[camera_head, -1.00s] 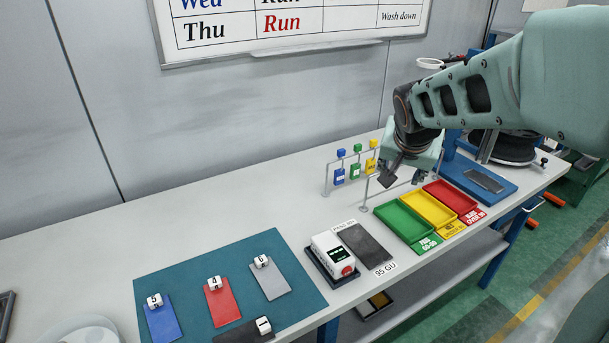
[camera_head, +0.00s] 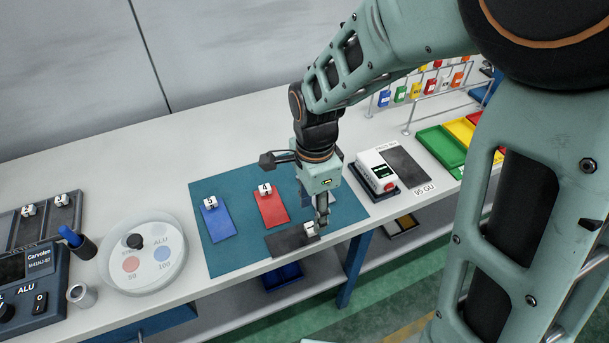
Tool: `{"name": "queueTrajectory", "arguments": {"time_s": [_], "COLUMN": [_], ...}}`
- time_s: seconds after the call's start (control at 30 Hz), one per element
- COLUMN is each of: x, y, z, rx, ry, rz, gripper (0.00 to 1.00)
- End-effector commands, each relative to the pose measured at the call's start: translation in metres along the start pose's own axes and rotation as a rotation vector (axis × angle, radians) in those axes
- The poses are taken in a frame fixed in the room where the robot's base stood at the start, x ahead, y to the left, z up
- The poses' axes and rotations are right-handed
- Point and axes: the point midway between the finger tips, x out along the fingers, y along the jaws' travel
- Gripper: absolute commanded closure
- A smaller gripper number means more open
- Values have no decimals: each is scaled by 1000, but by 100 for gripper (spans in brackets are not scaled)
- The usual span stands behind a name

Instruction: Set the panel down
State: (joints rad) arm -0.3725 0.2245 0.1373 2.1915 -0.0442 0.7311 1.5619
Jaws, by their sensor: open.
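Several flat panels lie on the teal mat (camera_head: 228,262). A blue panel (camera_head: 215,224) with white cube 5 is at the left, and a red panel (camera_head: 270,212) with cube 4 is beside it. A black panel (camera_head: 287,243) lies near the front edge, with a white cube (camera_head: 310,228) at its right end. The grey panel is mostly hidden behind my gripper. My gripper (camera_head: 297,188) is open over the mat's right part, its fingers spread wide. One finger reaches down close to the white cube; I cannot tell whether they touch. No panel shows between the fingers.
Right of the mat stand a white gauge (camera_head: 378,172) and a dark pad (camera_head: 407,167) by the "95 GU" label. Green (camera_head: 442,146) and yellow trays lie beyond. A round white dish (camera_head: 143,262) and a control box (camera_head: 30,280) are left. My arm hides the far right.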

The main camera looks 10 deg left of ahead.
Motion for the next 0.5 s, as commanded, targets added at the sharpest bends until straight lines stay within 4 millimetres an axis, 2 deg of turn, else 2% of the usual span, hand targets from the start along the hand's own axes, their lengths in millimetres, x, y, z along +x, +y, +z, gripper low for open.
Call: {"name": "queueTrajectory", "arguments": {"time_s": [0.27,0.5], "x": [20,51], "y": [-1,-3], "z": [1,4], "rx": [-2,-3], "ry": [1,1], "rz": [1,2], "gripper": [58,58]}}
